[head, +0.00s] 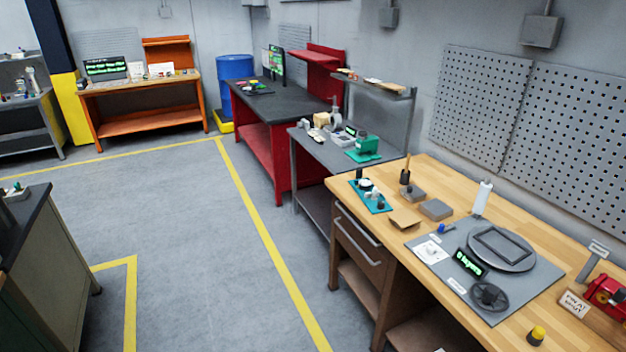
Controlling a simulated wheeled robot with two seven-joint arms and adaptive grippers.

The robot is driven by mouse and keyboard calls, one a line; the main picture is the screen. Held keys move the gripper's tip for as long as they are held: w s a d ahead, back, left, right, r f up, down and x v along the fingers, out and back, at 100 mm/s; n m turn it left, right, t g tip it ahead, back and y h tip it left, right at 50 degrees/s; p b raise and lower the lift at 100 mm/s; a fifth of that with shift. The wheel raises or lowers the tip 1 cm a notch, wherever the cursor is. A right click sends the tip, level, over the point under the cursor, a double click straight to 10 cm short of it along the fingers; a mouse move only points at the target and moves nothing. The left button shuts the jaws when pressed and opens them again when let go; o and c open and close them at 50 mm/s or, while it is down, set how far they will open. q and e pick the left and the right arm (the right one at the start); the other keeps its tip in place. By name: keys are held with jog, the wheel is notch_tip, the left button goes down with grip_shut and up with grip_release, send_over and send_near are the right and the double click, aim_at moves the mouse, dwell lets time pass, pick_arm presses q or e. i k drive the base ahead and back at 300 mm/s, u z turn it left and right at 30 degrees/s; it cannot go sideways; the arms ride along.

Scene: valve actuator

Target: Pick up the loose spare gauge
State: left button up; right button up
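I cannot pick out a loose spare gauge with certainty at this distance. The wooden workbench (462,180) at the right holds several small parts. A teal mat (378,204) at its far left end carries small dark and pale round pieces, too small to identify. A grey mat (535,290) carries a round turntable with a rectangular frame, a dark handwheel (488,295) and a small display with green text (470,263). A small yellow-topped piece (537,335) stands near the bench's front edge. Neither of my grippers is in view.
A red device (605,292) and a small sign (574,303) stand at the bench's right end. Grey blocks (436,209) lie near the teal mat. A grey bench (318,150) and a red bench (268,112) continue along the wall. Grey floor (190,240) with yellow lines is clear.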

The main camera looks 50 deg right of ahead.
aim_at(364, 185)
jog(key=i, duration=1)
jog(key=z, duration=1.1)
jog(key=i, duration=0.8)
jog(key=z, duration=0.85)
